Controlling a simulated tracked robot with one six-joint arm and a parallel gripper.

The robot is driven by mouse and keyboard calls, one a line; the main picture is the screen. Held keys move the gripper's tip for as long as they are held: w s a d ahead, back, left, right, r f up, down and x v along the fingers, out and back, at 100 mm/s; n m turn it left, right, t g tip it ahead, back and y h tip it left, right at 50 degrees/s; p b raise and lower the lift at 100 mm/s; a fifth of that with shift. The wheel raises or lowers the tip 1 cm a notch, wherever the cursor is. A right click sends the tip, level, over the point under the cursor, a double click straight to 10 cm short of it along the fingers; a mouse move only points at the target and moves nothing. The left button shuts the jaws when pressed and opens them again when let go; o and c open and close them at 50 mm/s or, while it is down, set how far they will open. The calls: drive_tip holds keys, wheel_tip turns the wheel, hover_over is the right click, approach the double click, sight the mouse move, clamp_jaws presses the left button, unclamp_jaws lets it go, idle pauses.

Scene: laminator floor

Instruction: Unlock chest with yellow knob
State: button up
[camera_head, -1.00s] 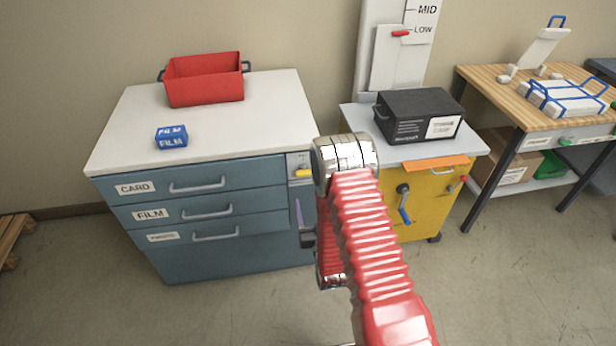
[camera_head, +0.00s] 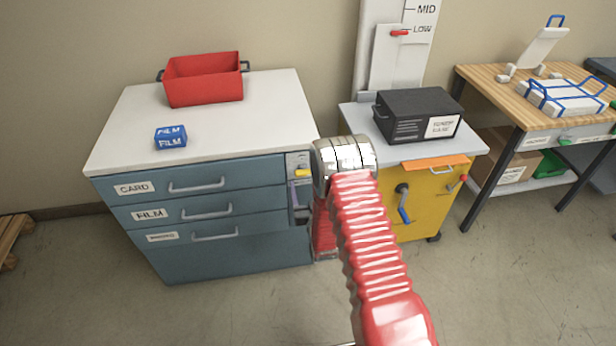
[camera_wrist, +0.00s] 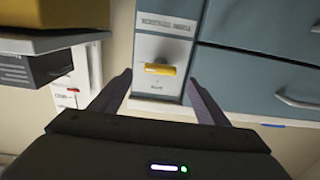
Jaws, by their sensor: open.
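The blue-grey chest of drawers (camera_head: 220,260) stands at the left in the head view, with drawers shut. Its yellow knob (camera_head: 303,172) is on a pale panel at the upper right of its front. The wrist view shows the knob (camera_wrist: 160,69) as a bar lying across the panel, under a label too blurred to read. My gripper (camera_wrist: 159,77) is open, with its two fingers apart on either side of the knob in that view. I see no contact with it. In the head view my arm hides most of the gripper, low in front of the panel.
A red bin (camera_head: 204,80) and a blue film box (camera_head: 171,137) stand on the chest's white top (camera_head: 240,112). A yellow cabinet (camera_head: 430,208) with a dark case (camera_head: 418,116) on it stands close at right. A wooden bench (camera_head: 490,82) is farther right. The front floor is clear.

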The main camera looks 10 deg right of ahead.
sight(304, 175)
drive_tip(key=shift+w, duration=2.7)
drive_tip(key=shift+c, duration=0.6)
